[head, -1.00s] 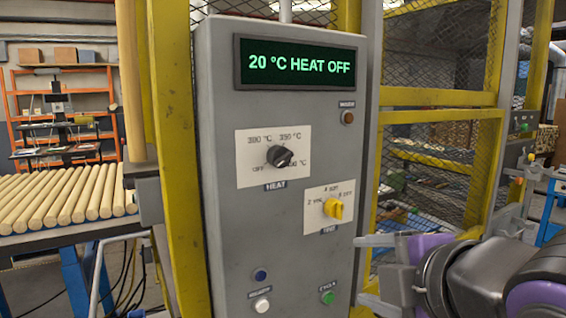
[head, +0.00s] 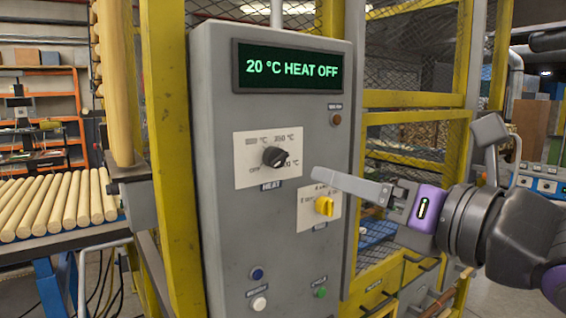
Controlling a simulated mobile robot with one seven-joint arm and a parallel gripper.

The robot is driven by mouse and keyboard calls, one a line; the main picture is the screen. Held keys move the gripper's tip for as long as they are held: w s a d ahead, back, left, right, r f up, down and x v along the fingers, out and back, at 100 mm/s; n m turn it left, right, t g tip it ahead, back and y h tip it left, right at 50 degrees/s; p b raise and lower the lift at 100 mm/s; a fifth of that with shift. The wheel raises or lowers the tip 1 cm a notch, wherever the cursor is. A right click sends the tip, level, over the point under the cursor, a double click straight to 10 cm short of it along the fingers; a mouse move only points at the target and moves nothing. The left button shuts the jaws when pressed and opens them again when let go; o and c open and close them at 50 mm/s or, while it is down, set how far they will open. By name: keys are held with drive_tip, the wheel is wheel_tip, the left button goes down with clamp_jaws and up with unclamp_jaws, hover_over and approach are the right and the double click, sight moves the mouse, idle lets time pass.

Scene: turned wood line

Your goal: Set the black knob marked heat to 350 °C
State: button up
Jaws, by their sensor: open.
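The black heat knob (head: 274,157) sits on a white plate (head: 245,176) on the grey control panel, above a HEAT label. An OFF mark is at its lower left. Temperature marks stand at its upper left, upper right and lower right; the upper right one looks like 350 °C, the others are blurred or partly covered. I cannot tell which mark the knob points at. The display (head: 292,68) reads 20 °C HEAT OFF. My gripper (head: 318,178) is open and empty, to the right of the knob and apart from it, its fingers pointing left.
A yellow knob (head: 324,206) is just below my fingers, its plate partly covered by them. Blue (head: 256,274), white (head: 259,304) and green (head: 320,292) buttons are lower on the panel. Yellow frame posts (head: 172,150) flank it. Wooden rods (head: 60,205) lie at left.

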sight(282, 162)
drive_tip(key=b+x, duration=0.1)
drive_tip(key=x, duration=1.3)
drive_tip(key=shift+w+a, duration=0.1)
clamp_jaws()
